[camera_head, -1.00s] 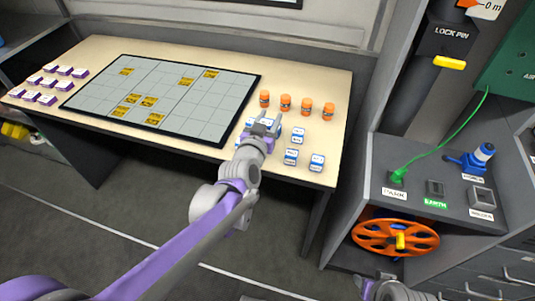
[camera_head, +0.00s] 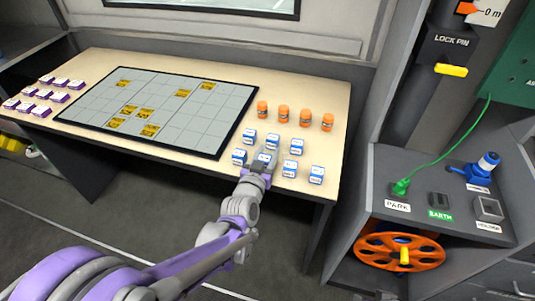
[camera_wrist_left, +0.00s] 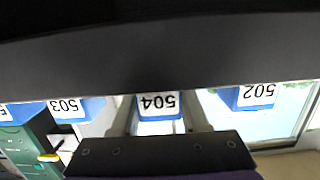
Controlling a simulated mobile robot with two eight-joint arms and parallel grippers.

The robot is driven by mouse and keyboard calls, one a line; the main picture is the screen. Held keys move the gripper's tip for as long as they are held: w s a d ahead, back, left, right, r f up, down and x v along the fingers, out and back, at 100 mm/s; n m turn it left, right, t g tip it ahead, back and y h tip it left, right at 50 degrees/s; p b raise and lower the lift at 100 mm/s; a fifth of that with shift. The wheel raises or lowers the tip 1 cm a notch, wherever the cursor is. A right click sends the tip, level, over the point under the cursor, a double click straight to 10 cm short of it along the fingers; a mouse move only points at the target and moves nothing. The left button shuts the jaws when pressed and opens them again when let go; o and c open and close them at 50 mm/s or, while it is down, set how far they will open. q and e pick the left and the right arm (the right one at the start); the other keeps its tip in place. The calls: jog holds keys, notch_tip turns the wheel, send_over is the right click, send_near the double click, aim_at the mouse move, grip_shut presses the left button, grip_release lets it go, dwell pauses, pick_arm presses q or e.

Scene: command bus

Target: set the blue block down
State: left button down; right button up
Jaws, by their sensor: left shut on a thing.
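My left gripper (camera_head: 262,168) is shut on a blue block with a white label, at the front right of the table. In the left wrist view this block (camera_wrist_left: 158,110) reads 504 and sits between the two fingers. Other blue-and-white blocks stand around it: one to its left (camera_head: 239,157), one to its right (camera_head: 289,169), and several more behind and to the right. Blocks labelled 503 (camera_wrist_left: 75,109) and 502 (camera_wrist_left: 253,96) flank it in the wrist view. I cannot tell whether the held block touches the table. My right gripper is not in view.
Orange canisters (camera_head: 284,115) stand in a row behind the blue blocks. A grey gridded board (camera_head: 180,118) with yellow tiles lies to the left, and purple-and-white blocks (camera_head: 45,79) stand at the far left. The table's front edge is close to my left gripper.

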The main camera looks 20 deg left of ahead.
pick_arm(q)
jog(key=shift+f, duration=0.25)
jog(key=shift+c, duration=2.1)
grip_release()
jog(key=shift+r, duration=0.1)
